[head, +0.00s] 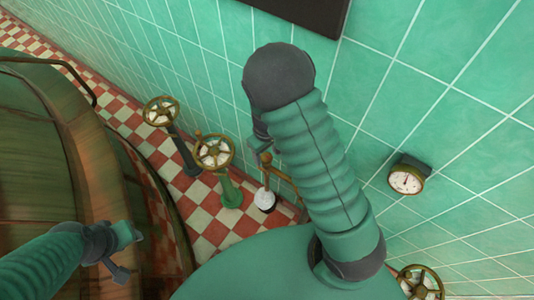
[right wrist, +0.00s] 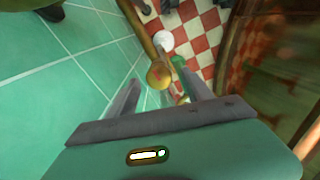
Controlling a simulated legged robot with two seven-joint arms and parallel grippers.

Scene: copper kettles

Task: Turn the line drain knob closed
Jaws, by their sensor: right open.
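A round brass knob (right wrist: 158,75) shows in the right wrist view, between and beyond the two fingers of my right gripper (right wrist: 158,92). The gripper is open; I cannot tell whether a finger touches the knob. In the head view my right gripper (head: 262,142) is partly hidden behind my ribbed green arm, close to brass fittings (head: 267,159) by the tiled wall. My left gripper (head: 118,250) is at the lower left, in front of the copper kettle and away from the knob. Its finger opening is unclear.
Two brass handwheels (head: 161,111) (head: 214,153) stand on posts along the wall. A white round object (head: 265,199) is on the checkered floor. The copper kettle (head: 35,150) fills the left. A gauge (head: 406,181) and another handwheel (head: 420,281) are at right.

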